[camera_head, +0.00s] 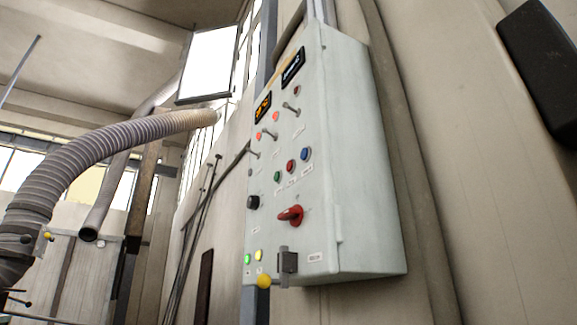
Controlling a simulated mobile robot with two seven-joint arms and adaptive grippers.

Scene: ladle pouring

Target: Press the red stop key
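A pale grey-green control box (353,150) hangs on the wall in the middle of the head view, seen from below and at an angle. On its front, a red round key (290,166) sits between a green key (277,176) and a blue key (305,154). Small labels lie under these keys, too small to read. A larger red rotary handle (291,215) sticks out below them. Neither of my grippers is in view, and nothing covers the red key.
Metal toggle levers (291,109) stick out above the keys. A black knob (253,202) and a yellow-ended lever (264,281) are lower on the box. A ribbed grey hose (90,165) arches at left. A dark block (543,68) is at upper right.

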